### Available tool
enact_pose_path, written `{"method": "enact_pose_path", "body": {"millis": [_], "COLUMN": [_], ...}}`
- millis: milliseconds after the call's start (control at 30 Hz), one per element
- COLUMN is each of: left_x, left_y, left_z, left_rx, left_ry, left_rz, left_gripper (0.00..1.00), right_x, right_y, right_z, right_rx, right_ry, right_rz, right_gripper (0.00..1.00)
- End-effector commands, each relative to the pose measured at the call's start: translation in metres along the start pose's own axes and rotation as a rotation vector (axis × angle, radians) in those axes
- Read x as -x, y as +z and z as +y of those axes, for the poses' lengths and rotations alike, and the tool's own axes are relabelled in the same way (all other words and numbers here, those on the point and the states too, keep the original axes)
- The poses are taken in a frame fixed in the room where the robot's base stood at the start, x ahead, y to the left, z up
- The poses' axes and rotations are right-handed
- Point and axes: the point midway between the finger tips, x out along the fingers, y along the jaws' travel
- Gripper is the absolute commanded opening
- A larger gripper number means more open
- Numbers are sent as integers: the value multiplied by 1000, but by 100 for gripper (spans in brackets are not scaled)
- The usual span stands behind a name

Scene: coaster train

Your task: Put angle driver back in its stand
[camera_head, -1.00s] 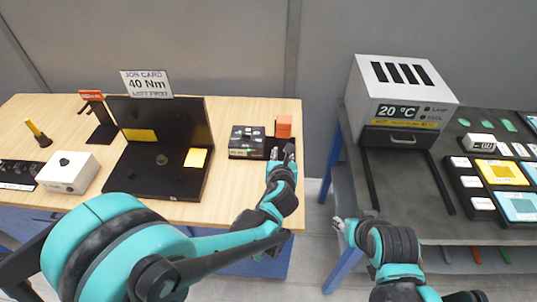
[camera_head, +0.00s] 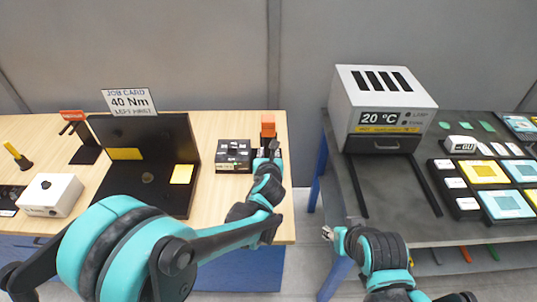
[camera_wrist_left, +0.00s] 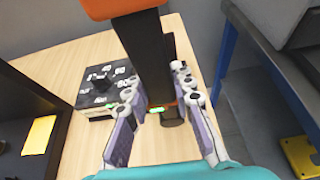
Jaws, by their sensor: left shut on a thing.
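The angle driver (camera_head: 268,130), with an orange head and a dark body, is upright at the right end of the wooden table. My left gripper (camera_head: 267,152) is shut on its dark body, below the orange head. In the left wrist view the driver's dark body (camera_wrist_left: 150,60) runs between the two fingers (camera_wrist_left: 157,108); its lower end is close above or at the tabletop, I cannot tell which.
A white box (camera_head: 50,195) is front left. A gap separates the wooden table from the grey bench (camera_head: 400,200).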

Motion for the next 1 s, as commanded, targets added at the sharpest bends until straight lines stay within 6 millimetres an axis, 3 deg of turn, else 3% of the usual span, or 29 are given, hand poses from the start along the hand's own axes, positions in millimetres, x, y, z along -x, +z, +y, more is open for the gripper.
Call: {"method": "enact_pose_path", "body": {"millis": [1000], "left_x": [-20], "left_y": [10], "left_z": [-1], "left_rx": [0], "left_ry": [-1], "left_rz": [-2], "left_gripper": [0], "right_x": [-2], "right_y": [1], "right_z": [0], "right_rx": [0], "right_ry": [0], "right_rz": [0], "right_gripper": [40]}}
